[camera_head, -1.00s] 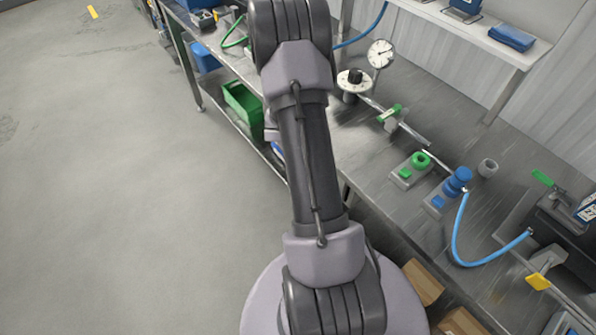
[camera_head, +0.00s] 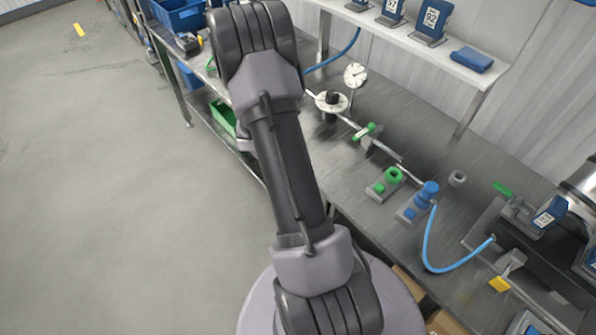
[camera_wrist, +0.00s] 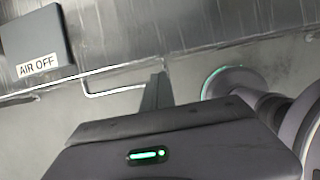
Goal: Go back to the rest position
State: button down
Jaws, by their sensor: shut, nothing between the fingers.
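My gripper (camera_wrist: 158,82) shows in the wrist view, its fingers together in a narrow dark shape above the body with a green light. Nothing is between them. Behind them are a grey surface and a thin pale bent rod or edge. In the head view my arm rises from its base at the bottom centre and leans to the upper left. My gripper is out of sight in that view. No rice and no portioning container can be made out.
A metal workbench (camera_head: 345,185) runs along the right, holding a dial gauge (camera_head: 355,75), green and blue fittings and a blue hose (camera_head: 428,255). Blue (camera_head: 178,14) and green (camera_head: 222,117) bins sit at the upper left. An "AIR OFF" sign (camera_wrist: 38,66) shows in the wrist view.

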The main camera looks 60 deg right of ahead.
jog(key=w+a+r+m+t+b, duration=0.15)
jog(key=a+r+m, duration=0.3)
jog(key=r, duration=0.45)
jog(key=w+a+r+m+t, duration=0.1)
jog(key=w+a+r+m, duration=0.25)
jog(key=a+r, duration=0.4)
jog(key=s+a+r+m+t+y+b, duration=0.1)
jog(key=s+a+r+m+y, duration=0.1)
jog(key=a, duration=0.6)
jog(key=s+a+r+m+t+y+b, duration=0.1)
jog(key=s+a+r+m+t+y, duration=0.1)
jog(key=s+a+r+m, duration=0.3)
jog(key=s+a+r+m+t+y+b, duration=0.1)
jog(key=s+a+r+m, duration=0.3)
jog(key=a, duration=0.7)
notch_tip(320, 180, up, 2)
jog(key=shift+s+a+r+y, duration=0.25)
jog(key=shift+s+a+y, duration=0.05)
jog(key=shift+s+y, duration=0.35)
jog(key=shift+t, duration=0.25)
